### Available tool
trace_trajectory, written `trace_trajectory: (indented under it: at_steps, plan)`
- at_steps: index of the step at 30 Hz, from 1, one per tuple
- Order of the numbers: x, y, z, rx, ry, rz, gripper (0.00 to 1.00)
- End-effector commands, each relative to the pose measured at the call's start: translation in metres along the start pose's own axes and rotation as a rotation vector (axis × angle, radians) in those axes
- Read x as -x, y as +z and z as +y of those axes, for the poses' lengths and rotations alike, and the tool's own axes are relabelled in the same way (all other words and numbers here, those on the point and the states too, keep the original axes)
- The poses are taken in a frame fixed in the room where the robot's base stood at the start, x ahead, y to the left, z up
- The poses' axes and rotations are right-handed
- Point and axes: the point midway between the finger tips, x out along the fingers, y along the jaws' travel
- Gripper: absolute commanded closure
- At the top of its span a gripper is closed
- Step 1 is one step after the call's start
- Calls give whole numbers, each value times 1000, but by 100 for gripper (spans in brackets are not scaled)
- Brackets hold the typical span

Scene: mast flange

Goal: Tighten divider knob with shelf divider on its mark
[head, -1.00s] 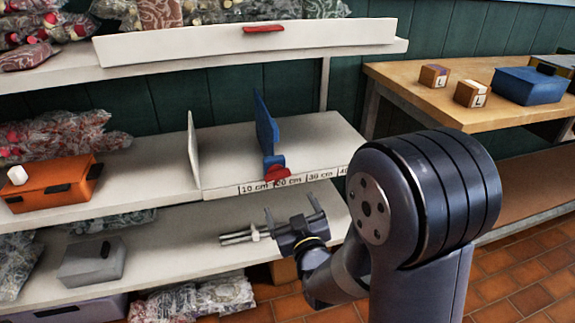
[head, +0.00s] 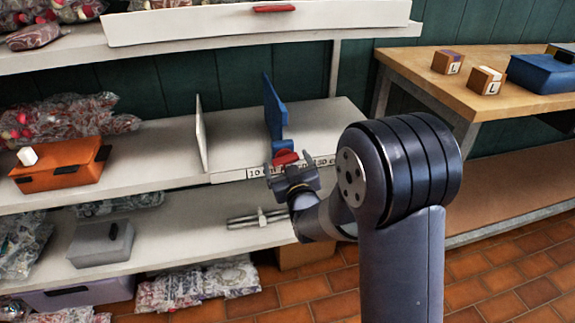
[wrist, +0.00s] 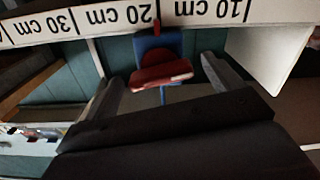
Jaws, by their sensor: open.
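The blue shelf divider (head: 275,108) stands upright on the middle shelf, near the 20 cm label at the shelf edge. Its red divider knob (head: 286,157) sits at the front edge below it. My gripper (head: 290,171) is open just in front of the knob. In the wrist view, the red knob (wrist: 160,74) lies between my two open fingers (wrist: 163,88), with gaps on both sides. The blue divider base (wrist: 157,43) shows behind it. The wrist view shows a red marker at the 20 cm line, close to the divider's middle. I cannot tell whether they line up exactly.
A white divider (head: 201,132) stands to the left on the same shelf. An orange box (head: 62,165) is farther left. A metal fitting (head: 258,219) and a grey box (head: 102,243) are on the lower shelf. A wooden table (head: 450,90) stands at the right.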

Motion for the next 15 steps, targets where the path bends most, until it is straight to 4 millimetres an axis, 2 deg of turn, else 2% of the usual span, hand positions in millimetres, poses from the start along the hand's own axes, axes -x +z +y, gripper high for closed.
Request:
trace_trajectory:
  at_steps: [6,15]
  plan:
    - [0,0,0,0,0,0,14]
    - [0,0,0,0,0,0,38]
